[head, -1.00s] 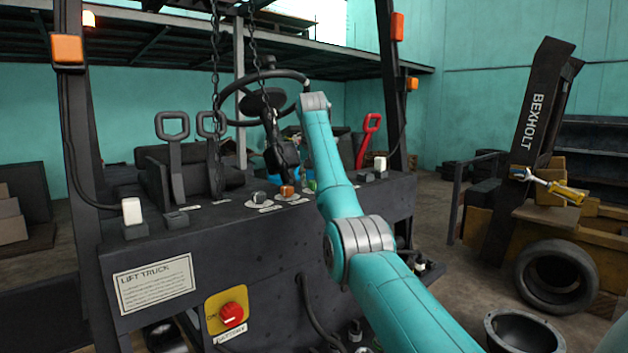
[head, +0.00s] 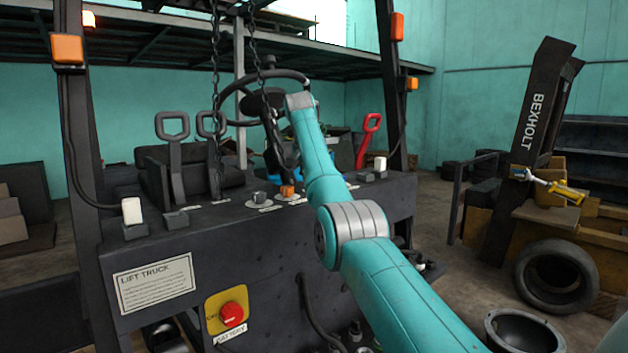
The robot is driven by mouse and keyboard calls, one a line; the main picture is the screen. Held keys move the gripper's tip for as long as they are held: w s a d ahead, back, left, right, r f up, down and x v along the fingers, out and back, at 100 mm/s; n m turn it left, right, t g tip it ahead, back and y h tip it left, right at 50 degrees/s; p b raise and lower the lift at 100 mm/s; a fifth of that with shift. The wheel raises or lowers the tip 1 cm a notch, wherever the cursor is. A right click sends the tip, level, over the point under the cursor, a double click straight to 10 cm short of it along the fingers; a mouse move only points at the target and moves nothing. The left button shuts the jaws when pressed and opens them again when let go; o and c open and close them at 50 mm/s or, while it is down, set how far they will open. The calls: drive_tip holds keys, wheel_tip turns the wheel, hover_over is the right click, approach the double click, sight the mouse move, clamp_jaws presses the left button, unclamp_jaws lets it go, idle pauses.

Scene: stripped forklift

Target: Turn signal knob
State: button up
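An orange knob (head: 287,191), which may be the signal knob, stands on a pale round plate on the dark lift-truck panel. A grey knob (head: 259,198) sits on a similar plate just left of it. Their labels are too small to read. My teal arm crosses from the lower right to the panel, its wrist above and slightly right of the orange knob. What looks like my dark gripper (head: 284,178) points down close above the orange knob. It blends with a dark chain behind it, so its fingers and any contact are unclear.
Two upright grey handles (head: 173,150) stand on the left, a red handle (head: 367,140) on the right. A white switch (head: 380,163) is near the right end. A steering wheel (head: 265,80) rises behind. A red battery button (head: 231,314) is on the front face.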

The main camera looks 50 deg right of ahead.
drive_tip(key=shift+m+g, duration=0.3)
drive_tip(key=shift+m, duration=0.5)
drive_tip(key=o, duration=1.1)
drive_tip(key=shift+w, duration=0.1)
drive_tip(key=shift+o, duration=0.2)
